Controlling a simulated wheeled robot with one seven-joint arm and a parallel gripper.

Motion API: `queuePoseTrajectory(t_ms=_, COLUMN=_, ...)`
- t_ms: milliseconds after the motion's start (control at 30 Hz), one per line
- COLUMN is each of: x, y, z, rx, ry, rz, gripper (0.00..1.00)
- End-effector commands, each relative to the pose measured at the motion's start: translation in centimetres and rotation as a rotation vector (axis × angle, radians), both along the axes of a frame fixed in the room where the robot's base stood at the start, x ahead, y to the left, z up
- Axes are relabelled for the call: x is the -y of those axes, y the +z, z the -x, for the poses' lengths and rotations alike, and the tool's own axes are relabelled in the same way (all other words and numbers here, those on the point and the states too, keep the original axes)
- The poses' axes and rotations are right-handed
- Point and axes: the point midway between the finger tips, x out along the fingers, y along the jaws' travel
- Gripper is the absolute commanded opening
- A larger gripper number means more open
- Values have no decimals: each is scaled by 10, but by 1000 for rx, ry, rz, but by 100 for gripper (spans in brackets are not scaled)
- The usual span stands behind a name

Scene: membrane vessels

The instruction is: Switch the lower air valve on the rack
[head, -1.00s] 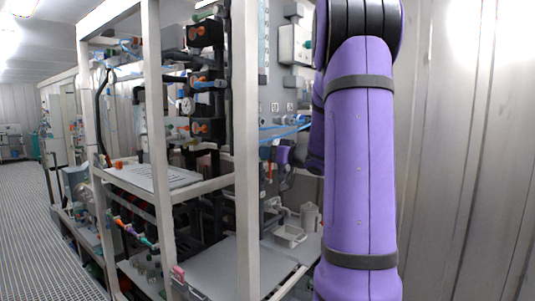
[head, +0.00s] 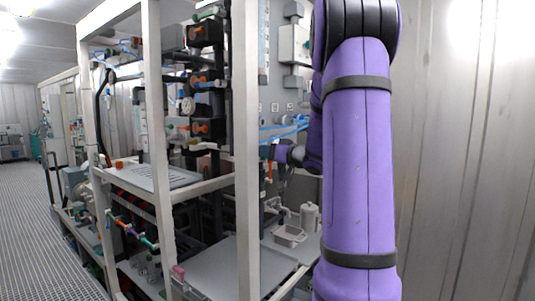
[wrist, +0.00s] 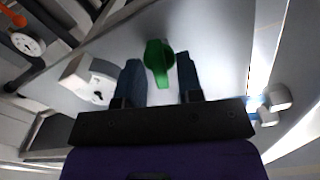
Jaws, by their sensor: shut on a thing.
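A green valve handle (wrist: 158,58) shows in the middle of the wrist view, in front of a pale grey panel. My gripper (wrist: 161,72) has its two dark fingers on either side of the handle, shut on it. In the head view my purple wrist reaches in behind the white rack post at the panel. The fingertips and the green handle cannot be made out there.
A white rack post (head: 245,150) stands left of my arm. A white box (wrist: 88,78) sits left of my fingers. A metal wall (head: 465,150) is to the right.

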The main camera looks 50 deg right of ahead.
Motion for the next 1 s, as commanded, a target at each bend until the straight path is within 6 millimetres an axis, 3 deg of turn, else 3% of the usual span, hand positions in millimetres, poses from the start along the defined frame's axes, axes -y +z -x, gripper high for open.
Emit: queuePoseTrajectory(t_ms=1000, x=2, y=-3, z=0, rx=-74, ry=-1, rz=-922, gripper=10)
